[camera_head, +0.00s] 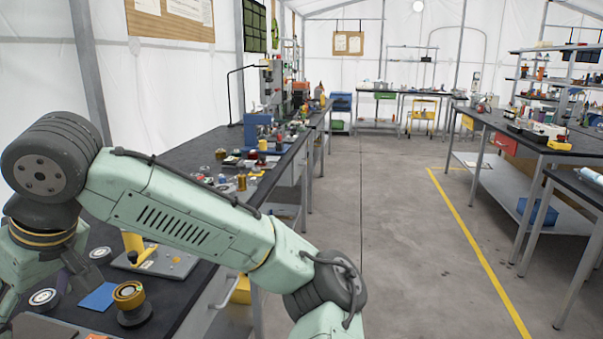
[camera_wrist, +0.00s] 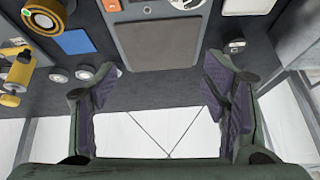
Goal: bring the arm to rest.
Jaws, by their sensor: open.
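My arm crosses the left of the head view, bent, with its far end over the near left bench (camera_head: 190,318). My gripper (camera_wrist: 160,78) shows in the wrist view with its two dark, purple-padded fingers wide apart. Nothing is held between them. In the head view the gripper is mostly cut off or hidden at the lower left. The wrist view shows the bench top (camera_wrist: 185,85) and the white tent wall (camera_wrist: 150,135) beyond the fingers. I cannot tell the exact height of the fingers above the bench.
A blue square (camera_head: 98,297), a brass-topped black spool (camera_head: 130,301) and white-faced discs (camera_head: 43,298) lie on the bench near my arm's end. A grey tray (camera_wrist: 155,45) also lies there. The floor (camera_head: 400,250) right of my arm is clear.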

